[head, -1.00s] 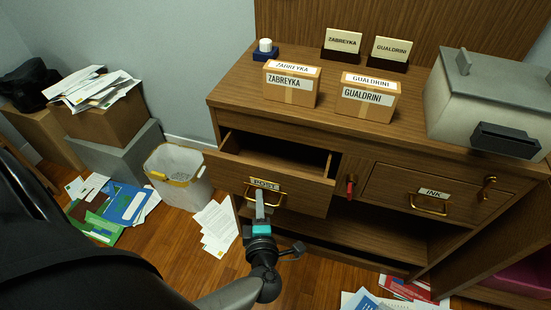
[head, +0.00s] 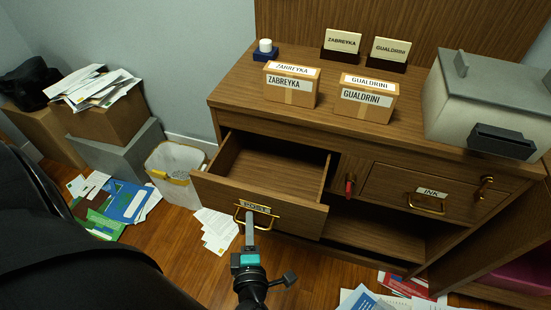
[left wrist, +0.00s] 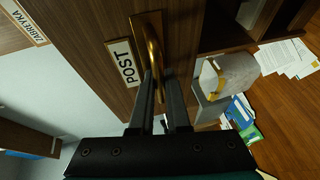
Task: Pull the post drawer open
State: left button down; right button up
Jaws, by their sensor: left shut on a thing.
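The post drawer (head: 293,205) is pulled well out of the wooden cabinet, and its inside looks empty. Its front carries a POST label and a brass handle (head: 240,216). My left gripper (head: 250,222) is shut on that handle from the front. In the left wrist view the gripper's two dark fingers (left wrist: 165,105) lie around the brass handle (left wrist: 152,50), beside the POST label (left wrist: 125,64). The fingertips partly hide the handle in the head view. My right gripper is not in view.
The ink drawer (head: 390,193) is closed at the right. Boxes labelled Zabreyka (head: 291,92) and Gualdrini (head: 365,104) stand on the cabinet top beside a grey machine (head: 470,105). A waste bin (head: 176,170) stands left of the open drawer. Papers (head: 216,230) lie on the floor.

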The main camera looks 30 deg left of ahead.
pick_arm(q)
jog(key=shift+s+d, duration=0.3)
jog(key=shift+s, duration=0.75)
jog(key=shift+s+d, duration=0.25)
jog(key=shift+s, duration=0.8)
jog(key=shift+c, duration=1)
grip_release()
